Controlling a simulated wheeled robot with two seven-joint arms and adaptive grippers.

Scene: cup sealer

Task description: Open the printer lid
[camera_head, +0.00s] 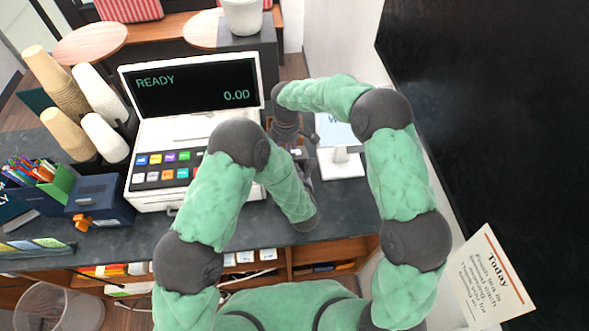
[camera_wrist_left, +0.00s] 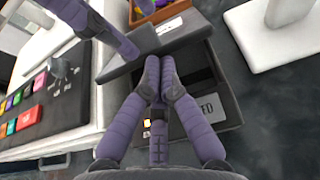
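The printer is a dark grey box (camera_wrist_left: 232,100) in the left wrist view, with a light label on its front that is partly hidden. Its lid (camera_wrist_left: 180,27) is a thick grey slab that looks raised at an angle, with a dark opening below it. My left gripper (camera_wrist_left: 160,62) has its two fingertips together at the lid's near edge, over the opening; I see nothing clearly held between them. In the head view my arms hide most of the printer. My right gripper (camera_head: 286,132) points down behind my left forearm, and its fingers are not clear there.
The white cash register (camera_head: 150,190) with its READY screen (camera_head: 195,85) stands left of the printer. A white display stand (camera_head: 342,165) is close on the right. Cups (camera_head: 100,95), a pen holder (camera_head: 38,185) and a blue box (camera_head: 100,198) fill the counter's left.

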